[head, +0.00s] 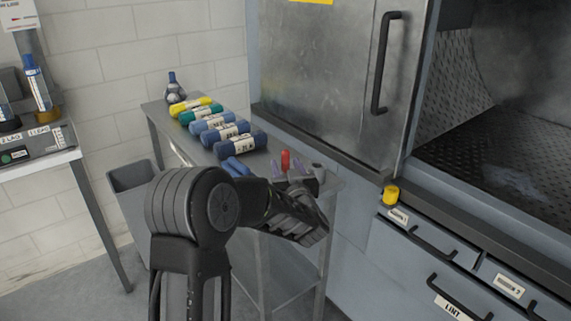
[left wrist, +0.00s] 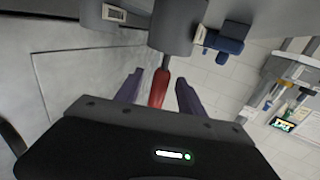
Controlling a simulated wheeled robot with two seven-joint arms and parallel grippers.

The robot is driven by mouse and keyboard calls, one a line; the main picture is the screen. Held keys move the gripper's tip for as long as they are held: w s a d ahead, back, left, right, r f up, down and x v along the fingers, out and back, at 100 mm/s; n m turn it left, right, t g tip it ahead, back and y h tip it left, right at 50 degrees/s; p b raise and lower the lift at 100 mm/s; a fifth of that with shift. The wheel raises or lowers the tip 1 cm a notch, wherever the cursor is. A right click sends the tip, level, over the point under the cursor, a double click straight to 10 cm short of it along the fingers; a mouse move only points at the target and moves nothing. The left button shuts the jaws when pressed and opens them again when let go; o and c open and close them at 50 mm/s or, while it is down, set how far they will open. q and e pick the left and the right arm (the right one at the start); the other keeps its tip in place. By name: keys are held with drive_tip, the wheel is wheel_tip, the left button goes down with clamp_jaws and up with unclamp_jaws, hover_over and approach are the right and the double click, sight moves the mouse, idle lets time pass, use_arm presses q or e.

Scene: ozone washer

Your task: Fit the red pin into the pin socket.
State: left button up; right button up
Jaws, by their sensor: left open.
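The red pin (head: 285,159) stands over the right end of the side table in the head view, partly hidden by my left gripper (head: 287,172). In the left wrist view the red pin (left wrist: 158,88) lies between the two spread fingers of my left gripper (left wrist: 160,80), with a visible gap on each side. Its thin metal shank runs to a grey cylinder (left wrist: 171,28); I cannot tell whether this is the pin socket. My left gripper is open. My right gripper is in neither view.
Several rolled bundles, including a yellow one (head: 191,105) and a blue one (head: 241,145), lie on the table, with a bottle (head: 174,88) behind. A blue item (head: 235,167) lies left of my gripper. The washer's steel door (head: 320,70) and a yellow knob (head: 390,195) are at right.

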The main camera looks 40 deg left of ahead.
use_arm(q)
drive_tip(key=x, duration=0.3)
drive_tip(key=shift+w+a+p, duration=0.25)
drive_tip(key=shift+a+p, duration=0.05)
drive_tip(key=shift+r, duration=0.1)
drive_tip(key=shift+c, duration=0.3)
clamp_jaws()
idle(0.4)
